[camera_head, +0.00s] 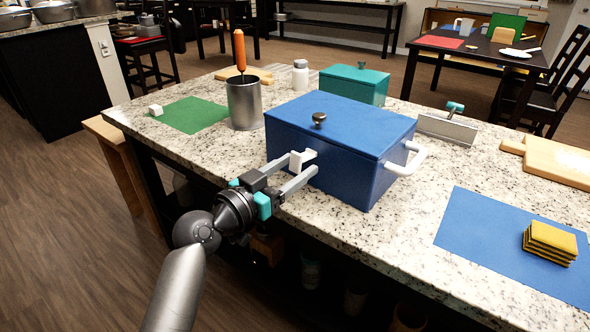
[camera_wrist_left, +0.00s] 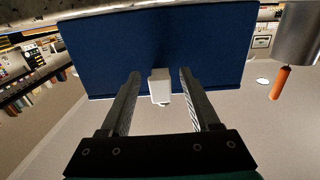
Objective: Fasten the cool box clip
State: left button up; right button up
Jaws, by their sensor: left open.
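The blue cool box (camera_head: 345,145) stands on the speckled counter with its lid down and a dark round knob (camera_head: 319,119) on top. A white clip (camera_head: 302,158) is on its front face near the top edge. My left gripper (camera_head: 300,168) is open in front of that face, with its fingers on either side of the clip. In the left wrist view the white clip (camera_wrist_left: 160,86) sits between the two fingers (camera_wrist_left: 160,74), apart from both. Whether the clip is latched cannot be told. My right gripper is in neither view.
A metal pot (camera_head: 244,106) with an orange-handled tool stands left of the box. A teal box (camera_head: 354,84) and white shaker (camera_head: 300,73) are behind. A white side handle (camera_head: 407,160) juts right. A blue mat (camera_head: 510,246) with yellow sponges (camera_head: 550,240) lies at right.

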pick_arm(q)
jog(key=shift+w+d, duration=0.15)
jog(key=shift+w, duration=0.05)
grip_shut()
dwell(0.5)
